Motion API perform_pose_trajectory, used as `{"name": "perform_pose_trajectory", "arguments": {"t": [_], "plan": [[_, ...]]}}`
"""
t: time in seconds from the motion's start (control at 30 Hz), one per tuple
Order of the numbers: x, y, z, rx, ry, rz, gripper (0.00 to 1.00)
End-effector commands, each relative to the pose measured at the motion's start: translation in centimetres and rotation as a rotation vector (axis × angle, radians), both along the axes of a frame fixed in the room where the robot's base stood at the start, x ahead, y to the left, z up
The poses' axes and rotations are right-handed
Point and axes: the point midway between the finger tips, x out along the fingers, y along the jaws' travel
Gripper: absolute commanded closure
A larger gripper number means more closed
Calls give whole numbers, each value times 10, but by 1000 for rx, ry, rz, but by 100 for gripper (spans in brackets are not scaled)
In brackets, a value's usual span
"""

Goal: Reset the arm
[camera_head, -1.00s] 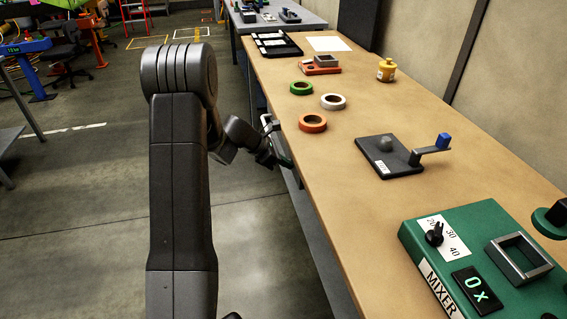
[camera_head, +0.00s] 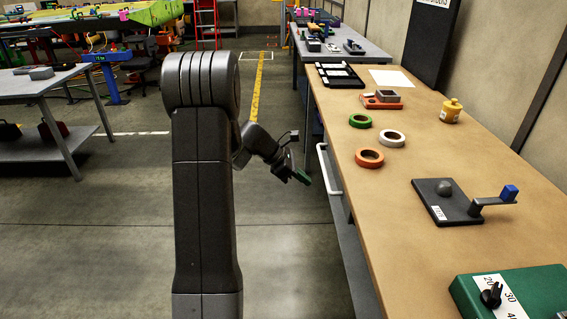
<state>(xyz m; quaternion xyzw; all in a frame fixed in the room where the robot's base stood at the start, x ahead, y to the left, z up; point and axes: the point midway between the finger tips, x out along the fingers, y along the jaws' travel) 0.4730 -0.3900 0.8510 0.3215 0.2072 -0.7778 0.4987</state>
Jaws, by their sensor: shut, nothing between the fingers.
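My dark grey arm stands upright in the middle of the view, bent at the top. Its forearm reaches down behind it to the right. My gripper (camera_head: 304,179) is at its end, small in the picture, with green at the fingertips. It is shut and empty. It hangs over the floor just left of the workbench (camera_head: 400,225), below the level of the bench top. A pale handle (camera_head: 327,170) on the bench's side is just right of the gripper, with a small gap in the picture.
A grey table (camera_head: 40,88) stands at left. Floor between is clear.

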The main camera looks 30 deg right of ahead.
Motion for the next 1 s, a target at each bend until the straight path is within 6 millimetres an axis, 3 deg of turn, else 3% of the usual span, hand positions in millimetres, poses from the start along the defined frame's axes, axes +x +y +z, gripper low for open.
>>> {"name": "perform_pose_trajectory", "arguments": {"t": [0.47,0.9,1.0], "plan": [[-3,-6,-7,0,2,-1,100],[-28,-58,-65,1,3,-2,100],[-33,-70,-69,0,0,-3,100]]}}
